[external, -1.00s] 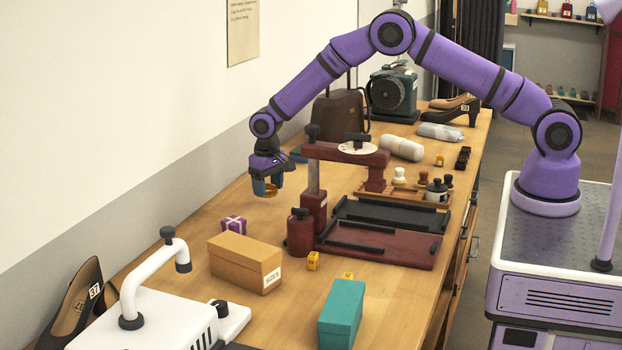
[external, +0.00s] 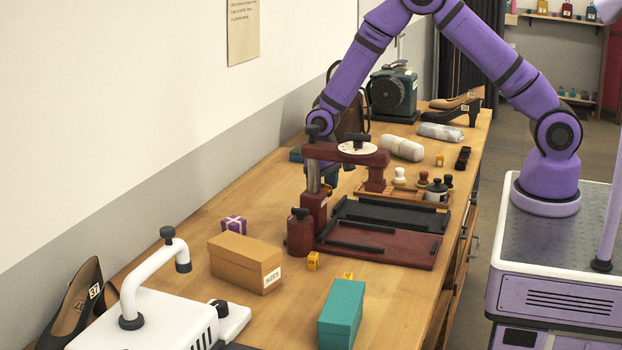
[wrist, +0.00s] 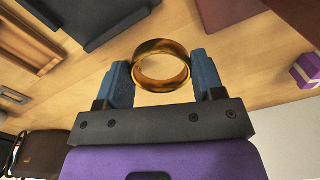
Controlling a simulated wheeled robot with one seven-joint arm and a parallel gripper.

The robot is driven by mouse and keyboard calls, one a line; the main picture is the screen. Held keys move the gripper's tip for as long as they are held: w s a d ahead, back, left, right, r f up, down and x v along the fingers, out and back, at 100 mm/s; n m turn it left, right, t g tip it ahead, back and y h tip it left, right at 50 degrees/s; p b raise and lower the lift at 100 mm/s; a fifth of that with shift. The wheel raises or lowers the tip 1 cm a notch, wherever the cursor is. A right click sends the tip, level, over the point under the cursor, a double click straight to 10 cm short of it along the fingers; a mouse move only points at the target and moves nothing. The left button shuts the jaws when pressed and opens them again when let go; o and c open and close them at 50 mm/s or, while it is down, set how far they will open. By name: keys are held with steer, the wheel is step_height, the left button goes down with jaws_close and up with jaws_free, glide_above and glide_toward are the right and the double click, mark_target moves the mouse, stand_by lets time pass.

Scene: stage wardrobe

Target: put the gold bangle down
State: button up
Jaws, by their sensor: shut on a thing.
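The gold bangle (wrist: 161,47) is between the two blue fingers of my gripper (wrist: 163,78) in the wrist view. The gripper is shut on it, with a finger on each side of the ring. Bare wooden tabletop shows through and around the ring. I cannot tell the exact gap between the bangle and the table.
The wooden bench (external: 200,210) is bare left of the press. A purple gift box (external: 233,225), a tan box (external: 245,262) and a teal box (external: 342,312) stand nearer the camera. Black and red trays (external: 395,217) lie right of the press. A brown bag (wrist: 45,150) stands behind.

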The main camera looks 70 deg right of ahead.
step_height(320, 180, up, 5)
steer(key=d+f+n, duration=0.1)
steer(key=d, duration=0.4)
steer(key=d+f+n, duration=0.1)
steer(key=d+f, duration=0.1)
steer(key=d, duration=0.4)
steer(key=d+f+n, duration=0.1)
steer(key=d, duration=0.5)
steer(key=shift+f+n, duration=0.2)
steer(key=shift+n, duration=0.2)
steer(key=shift+w+f, duration=0.1)
steer(key=shift+f, duration=0.2)
steer(key=shift+w+f, duration=0.15)
steer(key=shift+w, duration=0.2)
glide_above(296, 179)
steer(key=shift+w+d+f, duration=0.1)
steer(key=shift+f, duration=2.35)
steer(key=o, duration=0.9)
steer(key=shift+f, duration=0.1)
